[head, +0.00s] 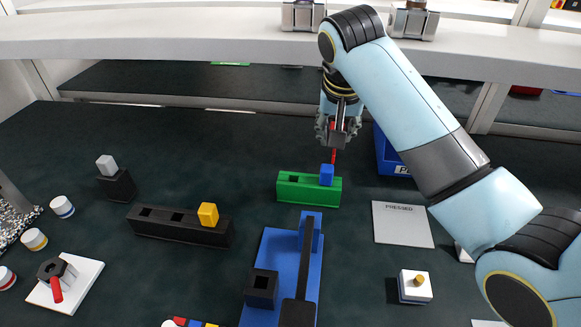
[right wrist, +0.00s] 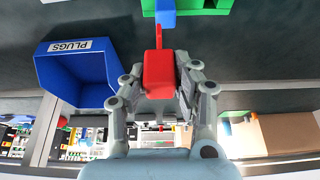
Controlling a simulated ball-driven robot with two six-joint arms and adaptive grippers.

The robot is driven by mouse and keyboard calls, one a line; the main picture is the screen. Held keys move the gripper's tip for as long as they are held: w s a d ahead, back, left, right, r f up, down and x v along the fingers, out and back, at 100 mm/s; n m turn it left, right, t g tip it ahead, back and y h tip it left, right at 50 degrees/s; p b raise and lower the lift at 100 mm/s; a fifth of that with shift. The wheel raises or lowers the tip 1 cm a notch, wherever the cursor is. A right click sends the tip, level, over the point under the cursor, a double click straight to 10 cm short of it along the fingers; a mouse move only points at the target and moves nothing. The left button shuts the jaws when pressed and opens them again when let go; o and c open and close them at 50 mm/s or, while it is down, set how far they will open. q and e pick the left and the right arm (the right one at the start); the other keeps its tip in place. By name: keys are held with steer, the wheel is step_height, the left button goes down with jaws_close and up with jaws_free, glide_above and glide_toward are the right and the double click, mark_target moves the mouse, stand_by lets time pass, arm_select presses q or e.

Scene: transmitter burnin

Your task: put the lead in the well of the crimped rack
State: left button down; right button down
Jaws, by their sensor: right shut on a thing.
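My right gripper (head: 338,140) is shut on a red piece, which looks like the lead (right wrist: 158,78). Its thin red end (head: 334,157) points down just above or behind a blue block, and I cannot tell if they touch. The blue block (head: 327,174) stands in the right end of a green rack (head: 310,194); the left well of that rack is open and empty. A long black rack (head: 165,228) has two open wells and a yellow block (head: 208,214) at its right end. No label shows which rack is the crimped one. My left gripper is out of view.
A blue PLUGS bin (right wrist: 75,73) is beside the gripper. A grey PRESSED plate (head: 403,226) lies right of the green rack. A blue fixture with a black lever (head: 308,255) stands in front. A shelf edge (head: 200,40) crosses above the table.

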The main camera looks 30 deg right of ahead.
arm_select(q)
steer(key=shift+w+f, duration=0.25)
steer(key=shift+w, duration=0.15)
arm_select(e)
steer(key=w+a+f, duration=0.6)
steer(key=f, duration=0.3)
steer(key=shift+f, duration=0.1)
arm_select(q)
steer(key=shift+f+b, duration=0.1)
steer(key=shift+b, duration=0.25)
arm_select(e)
steer(key=shift+f, duration=0.55)
steer(key=c, duration=1)
jaws_free()
